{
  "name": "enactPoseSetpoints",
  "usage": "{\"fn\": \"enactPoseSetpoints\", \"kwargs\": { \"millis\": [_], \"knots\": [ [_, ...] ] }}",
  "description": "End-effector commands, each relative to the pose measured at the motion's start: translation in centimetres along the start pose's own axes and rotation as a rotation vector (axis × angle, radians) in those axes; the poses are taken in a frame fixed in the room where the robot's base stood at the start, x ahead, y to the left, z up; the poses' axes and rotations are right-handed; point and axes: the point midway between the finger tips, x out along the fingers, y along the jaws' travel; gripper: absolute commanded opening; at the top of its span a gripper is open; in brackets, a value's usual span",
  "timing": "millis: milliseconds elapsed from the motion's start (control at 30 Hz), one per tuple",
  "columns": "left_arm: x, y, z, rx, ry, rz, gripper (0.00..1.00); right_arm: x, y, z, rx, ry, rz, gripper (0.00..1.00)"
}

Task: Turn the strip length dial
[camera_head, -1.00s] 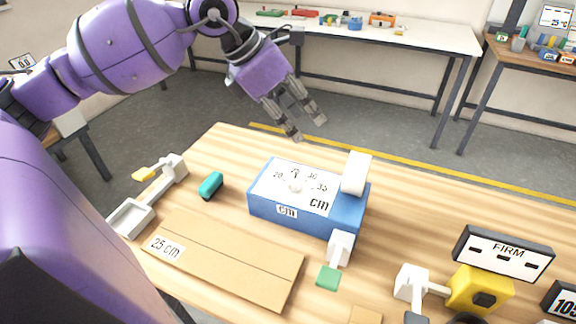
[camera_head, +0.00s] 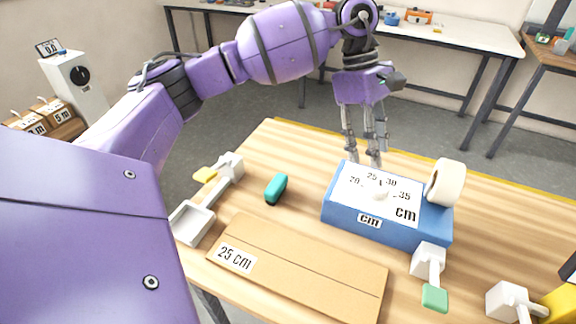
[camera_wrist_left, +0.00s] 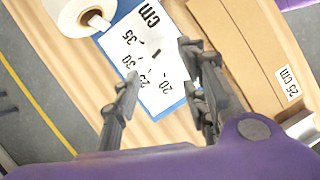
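The strip length dial (camera_head: 380,192) is a small white knob on the white top plate of a blue box (camera_head: 370,229). The plate is marked 20, 25, 30, 35 and cm. A cardboard piece labelled 25 cm (camera_head: 310,268) lies in front of the box. My left gripper (camera_head: 365,162) is just behind the box, fingers pointing down, apart and empty. In the left wrist view its open fingers (camera_wrist_left: 160,88) frame the dial plate (camera_wrist_left: 148,60), and the white knob is hard to make out on it. My right gripper is not in view.
A white tape roll (camera_head: 446,183) sits at the box's right end, with a green-tabbed lever (camera_head: 434,297) in front. A teal cylinder (camera_head: 276,188) and a white tool with a yellow tab (camera_head: 205,174) lie left of the box. Bare wood separates them.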

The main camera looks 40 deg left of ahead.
Motion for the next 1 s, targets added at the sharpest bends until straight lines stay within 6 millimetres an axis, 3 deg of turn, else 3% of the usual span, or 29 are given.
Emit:
{"fn": "enactPoseSetpoints", "kwargs": {
  "millis": [500,900,1000],
  "knots": [
    [6.7,0.0,0.1,0.016,-0.001,0.001,0.40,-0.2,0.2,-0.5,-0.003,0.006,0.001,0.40],
    [7.7,0.0,0.1,0.015,-0.001,0.002,0.40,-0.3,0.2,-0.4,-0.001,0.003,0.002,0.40],
    [7.7,0.0,0.1,0.015,-0.001,0.002,0.27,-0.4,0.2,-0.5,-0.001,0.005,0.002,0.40]
  ]
}}
